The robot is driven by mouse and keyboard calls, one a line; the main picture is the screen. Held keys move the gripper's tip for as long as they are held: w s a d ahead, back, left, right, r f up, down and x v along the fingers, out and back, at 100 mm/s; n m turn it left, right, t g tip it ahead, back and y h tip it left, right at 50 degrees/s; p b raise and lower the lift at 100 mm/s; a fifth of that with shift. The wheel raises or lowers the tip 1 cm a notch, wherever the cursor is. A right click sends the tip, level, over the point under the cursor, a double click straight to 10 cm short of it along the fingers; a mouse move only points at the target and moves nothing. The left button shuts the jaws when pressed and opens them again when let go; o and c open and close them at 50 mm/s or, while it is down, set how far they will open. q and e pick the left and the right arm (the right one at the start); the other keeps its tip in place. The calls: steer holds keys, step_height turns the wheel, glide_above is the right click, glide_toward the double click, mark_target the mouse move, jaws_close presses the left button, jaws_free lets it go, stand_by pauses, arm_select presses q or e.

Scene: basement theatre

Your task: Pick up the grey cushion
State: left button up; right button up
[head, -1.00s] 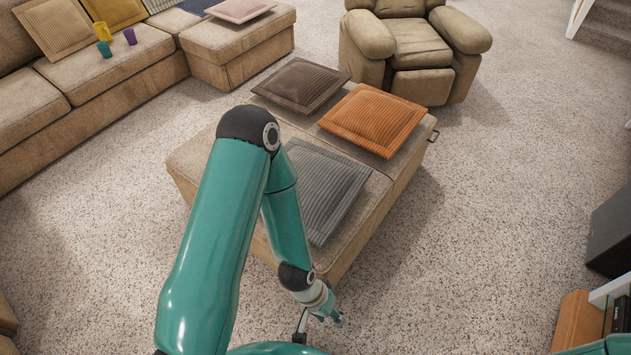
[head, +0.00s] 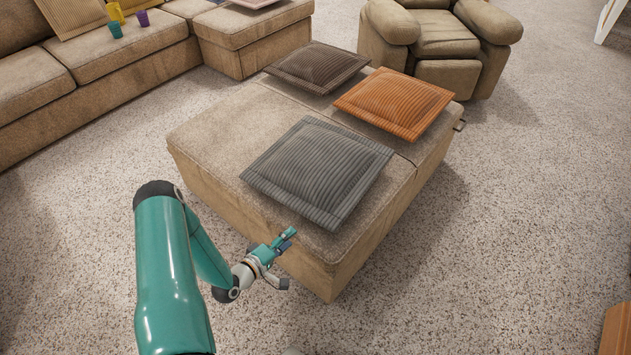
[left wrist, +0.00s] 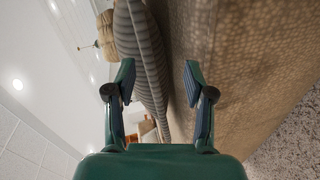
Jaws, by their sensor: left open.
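The grey ribbed cushion (head: 317,170) lies flat on the near part of the tan ottoman (head: 205,140), its front corner close to the ottoman's edge. My left gripper (head: 286,238) is just off the ottoman's near side, in front of and below the cushion in the picture, apart from it. In the left wrist view, the two fingers (left wrist: 158,82) are spread with nothing gripped. The cushion (left wrist: 142,45) shows there edge-on, ahead and partly behind the left finger, with the ottoman's surface (left wrist: 260,60) to the right. My right gripper is not in view.
A brown cushion (head: 317,67) and an orange cushion (head: 394,102) lie farther back on the ottoman. A sofa (head: 95,75) with several cups stands at left, an armchair (head: 440,38) behind. Carpet (head: 500,220) is clear at right.

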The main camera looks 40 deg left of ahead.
arm_select(q)
steer(key=s+a+f+n+t+y+b, duration=0.1)
steer(key=s+a+f+n+t+b, duration=0.15)
steer(key=s+a, duration=0.3)
steer(key=b, duration=0.1)
glide_toward(292, 209)
steer(key=shift+n+t, duration=0.25)
steer(key=shift+t, duration=0.1)
steer(key=w, duration=0.4)
steer(key=w+f, duration=0.1)
steer(key=w, duration=0.1)
steer(key=shift+w+a, duration=0.2)
steer(key=shift+w, duration=0.05)
steer(key=shift+w+d+r+b, duration=0.1)
steer(key=shift+w+b, duration=0.1)
steer(key=shift+w, duration=0.7)
steer(key=shift+w+d+r+b, duration=0.1)
steer(key=shift+w+r+b, duration=0.1)
steer(key=shift+w, duration=0.65)
steer(key=shift+w+r+b, duration=0.1)
steer(key=shift+w+b, duration=0.1)
steer(key=shift+w, duration=0.7)
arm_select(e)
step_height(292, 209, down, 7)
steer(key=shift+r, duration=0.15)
arm_select(q)
jaws_close()
